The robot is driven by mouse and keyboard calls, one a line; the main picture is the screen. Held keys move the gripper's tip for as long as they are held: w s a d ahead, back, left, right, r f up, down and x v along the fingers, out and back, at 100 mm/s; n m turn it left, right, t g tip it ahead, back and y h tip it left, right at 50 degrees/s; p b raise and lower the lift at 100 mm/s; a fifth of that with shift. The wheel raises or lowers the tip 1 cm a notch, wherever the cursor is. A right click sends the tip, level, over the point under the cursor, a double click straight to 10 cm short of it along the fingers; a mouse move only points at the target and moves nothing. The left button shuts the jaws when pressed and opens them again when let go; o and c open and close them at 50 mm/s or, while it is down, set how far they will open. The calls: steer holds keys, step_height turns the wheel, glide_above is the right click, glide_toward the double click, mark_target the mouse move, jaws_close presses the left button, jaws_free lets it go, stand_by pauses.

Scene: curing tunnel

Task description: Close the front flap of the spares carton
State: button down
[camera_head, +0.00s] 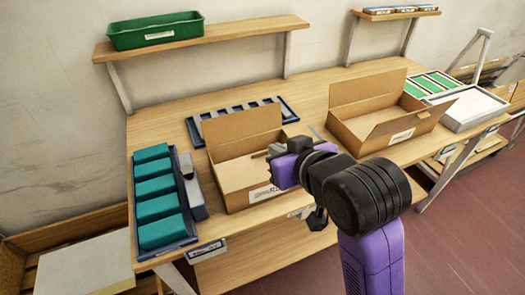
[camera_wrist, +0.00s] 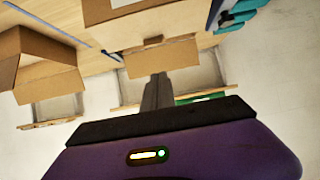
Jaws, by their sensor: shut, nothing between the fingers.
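Two open cardboard cartons stand on the bench; I cannot read which label says spares. The left carton (camera_head: 234,203) has its rear flap (camera_head: 243,126) upright and a pale panel, apparently its front flap (camera_head: 236,173), lying low across much of the opening. My gripper (camera_head: 272,152) is shut and empty, above the right side of this carton, partly hiding its front and label. Whether it touches the flap, I cannot tell. In the wrist view the fingers (camera_wrist: 157,92) point toward a carton's raised flap (camera_wrist: 160,58). The right carton (camera_head: 350,135) has its rear flap up and another flap out toward the front right.
A blue tray (camera_head: 157,250) of teal blocks stands left of the left carton. A slotted blue tray (camera_head: 197,130) lies behind it. A grey-framed tray (camera_head: 462,125) and green panels (camera_head: 430,84) are at the right. A shelf (camera_head: 225,38) with a green bin (camera_head: 157,33) hangs above.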

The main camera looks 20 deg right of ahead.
glide_above(261, 162)
steer(key=s, duration=0.2)
step_height(261, 162, down, 4)
steer(key=shift+s+f, duration=0.1)
steer(key=shift+s, duration=0.05)
step_height(261, 162, down, 2)
steer(key=shift+f, duration=0.2)
steer(key=shift+w+f, duration=0.35)
steer(key=shift+f, duration=0.3)
steer(key=shift+p, duration=0.3)
steer(key=shift+w+r+p, duration=0.15)
steer(key=shift+r+p, duration=0.1)
steer(key=shift+p, duration=0.7)
steer(key=shift+w+f+g+p, duration=0.2)
steer(key=shift+g+p, duration=0.3)
steer(key=shift+p, duration=0.5)
steer(key=shift+w+f, duration=0.5)
steer(key=shift+f, duration=0.2)
